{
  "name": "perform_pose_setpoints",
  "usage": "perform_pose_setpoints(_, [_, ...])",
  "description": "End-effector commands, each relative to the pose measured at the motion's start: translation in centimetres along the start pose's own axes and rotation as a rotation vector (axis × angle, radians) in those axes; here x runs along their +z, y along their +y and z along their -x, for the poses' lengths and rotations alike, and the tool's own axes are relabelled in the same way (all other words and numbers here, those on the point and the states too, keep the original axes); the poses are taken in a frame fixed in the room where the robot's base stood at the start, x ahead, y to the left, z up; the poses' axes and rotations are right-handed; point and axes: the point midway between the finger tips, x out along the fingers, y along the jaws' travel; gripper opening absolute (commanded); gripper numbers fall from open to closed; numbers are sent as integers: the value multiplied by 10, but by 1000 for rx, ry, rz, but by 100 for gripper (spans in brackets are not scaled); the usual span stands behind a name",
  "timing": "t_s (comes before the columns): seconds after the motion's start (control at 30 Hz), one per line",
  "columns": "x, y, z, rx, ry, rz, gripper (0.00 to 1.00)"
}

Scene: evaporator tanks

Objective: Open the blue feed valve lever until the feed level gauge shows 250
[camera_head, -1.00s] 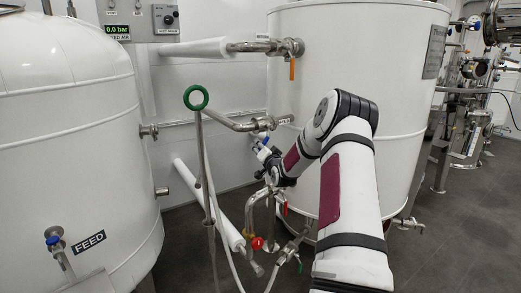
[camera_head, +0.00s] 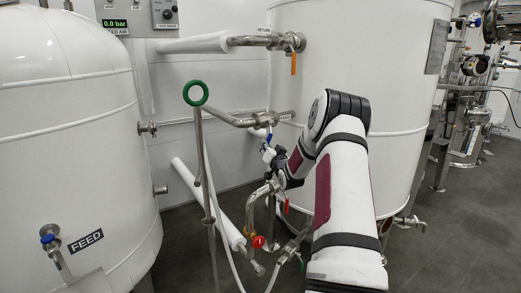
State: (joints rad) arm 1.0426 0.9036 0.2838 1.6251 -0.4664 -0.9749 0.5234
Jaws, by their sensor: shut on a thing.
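A small blue lever (camera_head: 268,138) shows on the pipework in front of the large white tank (camera_head: 350,75), just below a pipe with a small label. My gripper (camera_head: 266,148) is at this lever, at the end of my white and maroon arm. It is small and partly hidden, but it appears shut on the blue lever. Another blue valve handle (camera_head: 48,238) is on the left tank, beside a FEED label (camera_head: 86,240); my gripper is well away from it. I cannot make out a level gauge reading.
A panel (camera_head: 140,15) at the top left reads 0.0 bar. Red (camera_head: 258,242) and orange (camera_head: 293,63) handles and hoses crowd the area. The grey floor (camera_head: 455,230) at right is clear.

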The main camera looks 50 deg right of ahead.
Motion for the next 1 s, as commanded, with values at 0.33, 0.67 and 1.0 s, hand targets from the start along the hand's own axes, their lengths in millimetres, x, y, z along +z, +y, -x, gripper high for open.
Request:
perform_pose_setpoints(0.33, [0,4,0,-4,6,33,0])
perform_pose_setpoints(0.67, [0,3,0,-5,6,32,34])
perform_pose_setpoints(1.0, [0,4,21,-3,4,32,34])
